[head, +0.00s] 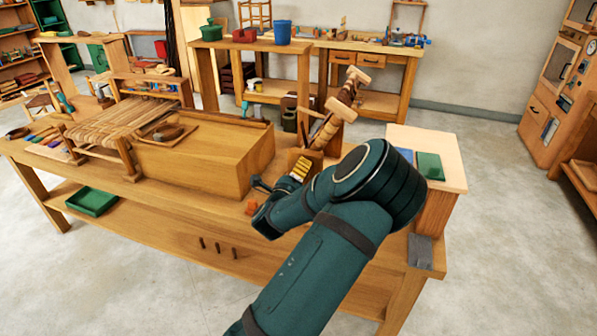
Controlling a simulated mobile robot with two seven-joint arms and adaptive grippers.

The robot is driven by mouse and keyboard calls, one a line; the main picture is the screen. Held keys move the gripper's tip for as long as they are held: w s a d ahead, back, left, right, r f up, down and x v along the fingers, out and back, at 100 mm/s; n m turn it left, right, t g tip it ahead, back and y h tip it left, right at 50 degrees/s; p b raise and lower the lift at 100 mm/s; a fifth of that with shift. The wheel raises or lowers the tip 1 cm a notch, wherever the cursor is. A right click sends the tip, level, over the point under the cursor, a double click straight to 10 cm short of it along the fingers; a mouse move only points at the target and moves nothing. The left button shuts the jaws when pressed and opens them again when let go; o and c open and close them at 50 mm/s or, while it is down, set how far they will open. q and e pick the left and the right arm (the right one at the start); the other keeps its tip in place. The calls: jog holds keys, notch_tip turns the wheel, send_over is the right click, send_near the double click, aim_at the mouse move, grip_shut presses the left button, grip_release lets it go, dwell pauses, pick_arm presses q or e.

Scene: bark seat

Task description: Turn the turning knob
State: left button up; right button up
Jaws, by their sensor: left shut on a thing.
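My left arm reaches in over the front right of the wooden workbench (190,255). My left gripper (262,186) is small and dark, partly behind my own wrist, low over the bench top. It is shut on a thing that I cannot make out. A wooden device with pale T-shaped ends (340,108) stands tilted just beyond my forearm. Its lower part is hidden, and I cannot tell whether it carries the turning knob. A small orange piece (251,208) lies beside my wrist near the bench's front edge. My right gripper is not in view.
A woven seat frame (118,120) and a large wooden box (235,160) fill the bench's left and middle. A green tray (92,201) sits on the lower shelf. The floor at right is clear.

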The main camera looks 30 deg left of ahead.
pick_arm(q)
jog(key=n+b, duration=0.1)
jog(key=n, duration=0.3)
jog(key=shift+f+n, duration=0.1)
jog(key=shift+n, duration=0.2)
jog(key=n+b, duration=0.1)
jog(key=n, duration=0.2)
jog(key=shift+a+f+n, duration=0.1)
jog(key=shift+n, duration=0.3)
jog(key=n+b, duration=0.1)
jog(key=n, duration=0.1)
jog(key=shift+n, duration=0.3)
jog(key=n, duration=0.6)
jog(key=shift+f, duration=0.1)
jog(key=n, duration=0.6)
jog(key=shift+d+f, duration=0.1)
jog(key=shift+d, duration=0.2)
jog(key=o, duration=1.2)
